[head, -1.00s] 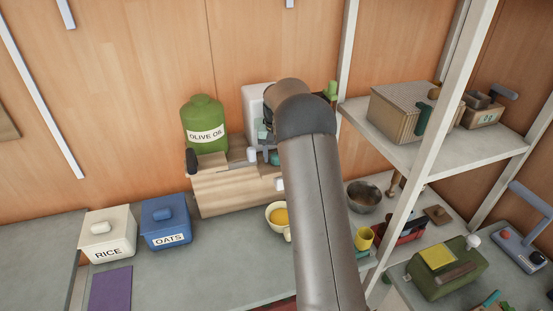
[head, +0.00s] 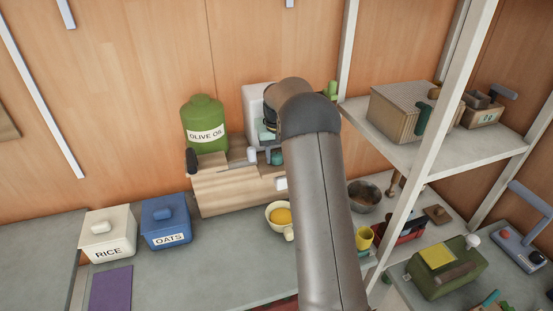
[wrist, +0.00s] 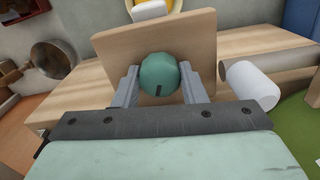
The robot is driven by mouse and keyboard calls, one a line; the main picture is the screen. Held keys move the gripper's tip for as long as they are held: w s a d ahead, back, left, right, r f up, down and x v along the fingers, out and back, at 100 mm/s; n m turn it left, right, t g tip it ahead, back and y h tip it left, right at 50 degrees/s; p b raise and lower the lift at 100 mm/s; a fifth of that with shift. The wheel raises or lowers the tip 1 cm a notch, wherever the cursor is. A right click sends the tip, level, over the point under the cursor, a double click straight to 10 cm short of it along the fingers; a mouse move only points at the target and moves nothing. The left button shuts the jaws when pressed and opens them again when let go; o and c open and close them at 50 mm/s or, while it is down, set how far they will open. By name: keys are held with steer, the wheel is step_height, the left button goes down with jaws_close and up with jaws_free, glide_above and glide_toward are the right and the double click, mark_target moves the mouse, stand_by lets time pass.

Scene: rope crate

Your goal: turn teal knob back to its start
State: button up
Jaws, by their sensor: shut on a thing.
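The teal knob (wrist: 158,72) is a round, faceted knob in front of a square wooden plate (wrist: 203,32) in the wrist view. A short dark mark shows on its near edge, pointing toward the gripper body. My gripper (wrist: 159,88) is shut on the knob, with one grey finger on its left side and one on its right. In the head view my arm covers much of this spot; a small teal part shows just left of the arm, and I cannot tell the knob's turn there.
A green olive oil jar (head: 204,124) is at the back left. A yellow-filled cup (head: 281,216) and metal bowl (head: 364,196) stand near my arm. A shelf post (head: 431,150) rises to the right.

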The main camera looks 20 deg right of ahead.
mark_target(276, 155)
steer(key=n, duration=0.4)
steer(key=o, duration=1)
steer(key=shift+r, duration=0.1)
steer(key=shift+r+p, duration=0.55)
steer(key=shift+r, duration=1.8)
